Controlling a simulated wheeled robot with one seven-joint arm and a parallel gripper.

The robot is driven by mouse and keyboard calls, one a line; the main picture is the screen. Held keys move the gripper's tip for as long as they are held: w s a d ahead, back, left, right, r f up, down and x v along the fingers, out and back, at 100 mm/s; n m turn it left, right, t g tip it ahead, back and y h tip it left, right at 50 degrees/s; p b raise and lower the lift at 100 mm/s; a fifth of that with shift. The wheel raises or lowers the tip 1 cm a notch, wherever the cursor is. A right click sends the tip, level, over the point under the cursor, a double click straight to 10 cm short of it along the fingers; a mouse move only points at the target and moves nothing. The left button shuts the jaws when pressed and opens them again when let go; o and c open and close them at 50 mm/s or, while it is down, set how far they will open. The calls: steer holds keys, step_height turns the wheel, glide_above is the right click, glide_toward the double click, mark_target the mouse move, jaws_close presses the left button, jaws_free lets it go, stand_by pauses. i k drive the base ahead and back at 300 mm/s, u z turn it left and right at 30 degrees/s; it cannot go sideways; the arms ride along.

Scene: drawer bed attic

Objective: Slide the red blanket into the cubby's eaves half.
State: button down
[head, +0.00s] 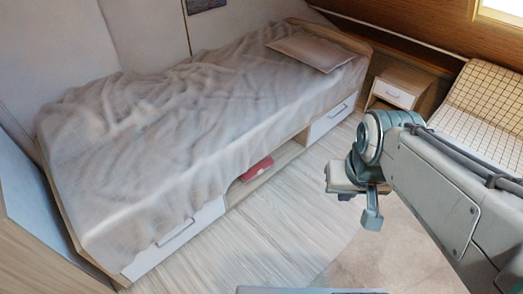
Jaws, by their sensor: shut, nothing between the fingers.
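The red blanket (257,169) is a small folded red shape inside the open cubby (287,157) in the bed's base, between two white drawer fronts. It lies left of the cubby's middle, near the front opening. The bed's overhang shades the cubby, and its back is hidden. The picture does not mark which half is the eaves half. My gripper (357,201) is at the right, out over the floor in front of the bed. It is shut and empty, clear of the blanket and the cubby.
The bed (150,125) has a rumpled grey cover and a pillow (310,48). White drawers (330,119) (175,238) flank the cubby. A nightstand (396,92) and a checked cushioned seat (485,105) stand at the right. The floor (270,228) before the cubby is clear, with a pale rug at the lower right.

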mark_target(267, 162)
steer(key=i, duration=0.95)
steer(key=u, duration=0.5)
